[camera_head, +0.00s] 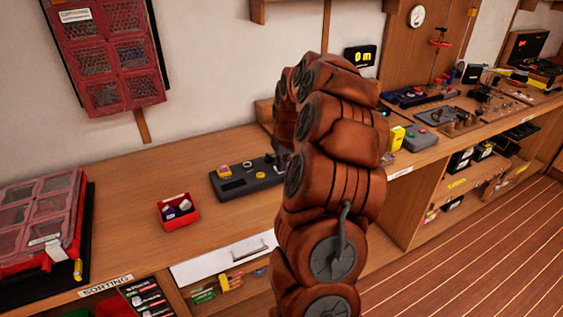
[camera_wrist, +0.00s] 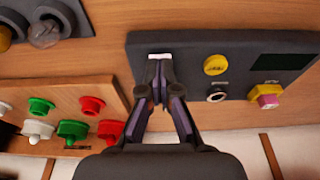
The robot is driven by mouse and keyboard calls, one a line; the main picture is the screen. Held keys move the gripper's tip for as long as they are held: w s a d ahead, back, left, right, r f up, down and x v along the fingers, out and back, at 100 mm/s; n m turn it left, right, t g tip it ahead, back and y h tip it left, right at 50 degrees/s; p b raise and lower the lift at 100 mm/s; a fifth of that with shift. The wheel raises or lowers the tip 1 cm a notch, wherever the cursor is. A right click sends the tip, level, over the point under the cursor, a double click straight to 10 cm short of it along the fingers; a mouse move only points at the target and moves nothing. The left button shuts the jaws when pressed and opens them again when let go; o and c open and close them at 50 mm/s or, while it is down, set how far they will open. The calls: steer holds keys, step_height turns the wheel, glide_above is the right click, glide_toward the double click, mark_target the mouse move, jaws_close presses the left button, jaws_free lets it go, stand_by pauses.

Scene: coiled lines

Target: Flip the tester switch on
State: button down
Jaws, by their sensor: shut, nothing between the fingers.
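The tester appears to be the dark grey box (camera_head: 262,183) on the wooden bench, partly behind my arm. In the wrist view the dark grey panel (camera_wrist: 235,120) carries a yellow round button, a ringed black-and-white part, a pink-and-yellow knob and a dark display. A small white part (camera_wrist: 159,56), possibly the switch, shows at the panel's left end, just beyond my fingertips. My gripper (camera_wrist: 160,66) is shut and empty, with its tips over that end of the panel. Whether the tips touch the white part, and which way it is set, I cannot tell.
Left of the panel in the wrist view, a wooden block (camera_wrist: 75,95) holds several red, green and white knobs. In the head view a red bin (camera_head: 178,212) stands left of the tester, and a red organizer case (camera_head: 40,225) further left. Bare bench lies between.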

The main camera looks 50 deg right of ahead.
steer(key=shift+f, duration=0.15)
steer(key=shift+s+f+b, duration=0.15)
steer(key=shift+f+b, duration=0.15)
steer(key=shift+b, duration=0.65)
steer(key=shift+t, duration=0.3)
steer(key=shift+r, duration=0.15)
steer(key=shift+w+d+r, duration=0.2)
steer(key=shift+w+r, duration=0.1)
steer(key=shift+w, duration=0.4)
steer(key=shift+r, duration=0.1)
